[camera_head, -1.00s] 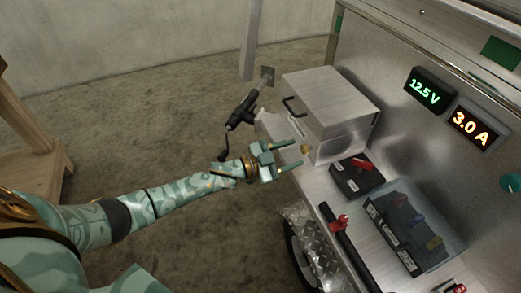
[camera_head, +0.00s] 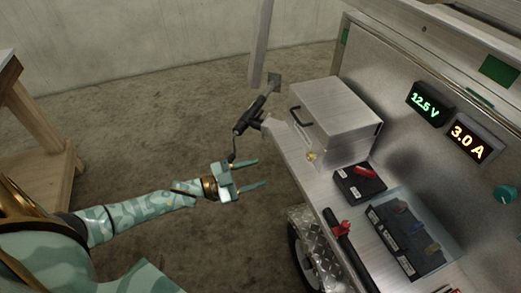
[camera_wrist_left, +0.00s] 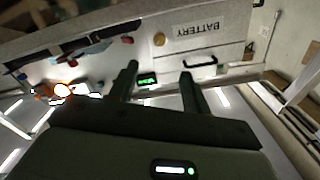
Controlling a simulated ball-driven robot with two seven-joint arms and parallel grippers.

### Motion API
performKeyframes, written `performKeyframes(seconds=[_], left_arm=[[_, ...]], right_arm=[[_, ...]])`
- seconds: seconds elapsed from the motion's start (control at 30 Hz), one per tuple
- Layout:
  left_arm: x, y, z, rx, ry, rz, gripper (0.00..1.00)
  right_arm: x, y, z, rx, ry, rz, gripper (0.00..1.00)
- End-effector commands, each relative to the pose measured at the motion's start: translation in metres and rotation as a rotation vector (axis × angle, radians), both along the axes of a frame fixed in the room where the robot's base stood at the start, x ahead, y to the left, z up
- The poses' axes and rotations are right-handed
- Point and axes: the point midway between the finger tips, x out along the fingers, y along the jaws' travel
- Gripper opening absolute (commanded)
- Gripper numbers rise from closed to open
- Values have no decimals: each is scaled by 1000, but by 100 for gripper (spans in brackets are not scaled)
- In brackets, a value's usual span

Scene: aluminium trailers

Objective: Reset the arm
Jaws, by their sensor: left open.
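My left arm comes in from the left in the head view, and my left gripper (camera_head: 259,173) is open with nothing between its fingers. It hangs over the floor, to the left of the trailer bench and apart from it. In the left wrist view my two gripper fingers (camera_wrist_left: 159,79) stand apart, with the bench and its metal box upside down beyond them. My right gripper is not in view.
A metal box (camera_head: 336,105) with a black handle stands on the trailer bench. A tongue jack (camera_head: 250,118) stands beyond my gripper. A wooden stand (camera_head: 42,135) is at left. The floor between is clear.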

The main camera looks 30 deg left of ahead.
Motion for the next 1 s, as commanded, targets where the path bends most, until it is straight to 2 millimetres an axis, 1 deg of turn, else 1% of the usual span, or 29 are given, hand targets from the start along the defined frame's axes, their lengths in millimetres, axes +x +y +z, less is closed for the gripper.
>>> performKeyframes(seconds=[0.2, 0.27, 0.33, 0.37, 0.4, 0.47, 0.5, 0.57, 0.6, 0.67, 0.7, 0.77, 0.8, 0.83, 0.87, 0.9, 0.97, 1.0], left_arm=[[0, 0, -1, 5, 0, 2, 48], [2, 2, -5, 32, 6, 16, 48], [6, 16, -22, 99, 43, 69, 48], [7, 26, -32, 133, 69, 103, 48], [8, 42, -51, 185, 115, 161, 48], [-1, 67, -89, 255, 217, 264, 48], [-15, 81, -117, 297, 302, 333, 48], [-46, 98, -160, 353, 441, 422, 48], [-72, 105, -186, 383, 534, 470, 48], [-115, 110, -221, 422, 671, 526, 48], [-146, 110, -241, 442, 760, 555, 48], [-196, 105, -267, 468, 892, 588, 48], [-229, 100, -282, 481, 977, 605, 48], [-256, 94, -291, 491, 1041, 614, 48], [-281, 87, -299, 497, 1100, 619, 48], [-315, 77, -307, 501, 1178, 626, 48], [-362, 59, -315, 503, 1283, 629, 48], [-391, 46, -318, 498, 1345, 629, 48]], right_arm=[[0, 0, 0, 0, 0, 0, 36], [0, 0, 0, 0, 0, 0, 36], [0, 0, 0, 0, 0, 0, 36], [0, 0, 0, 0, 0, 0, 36], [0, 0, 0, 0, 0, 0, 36], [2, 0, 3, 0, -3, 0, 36], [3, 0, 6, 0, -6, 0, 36], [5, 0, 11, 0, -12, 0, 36], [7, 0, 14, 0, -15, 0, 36], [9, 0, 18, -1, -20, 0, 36], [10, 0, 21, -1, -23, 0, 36], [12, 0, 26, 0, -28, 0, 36], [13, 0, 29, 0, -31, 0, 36], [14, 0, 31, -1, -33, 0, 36], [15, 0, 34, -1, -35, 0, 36], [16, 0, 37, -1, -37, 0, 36], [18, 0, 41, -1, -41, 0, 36], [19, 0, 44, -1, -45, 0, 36]])
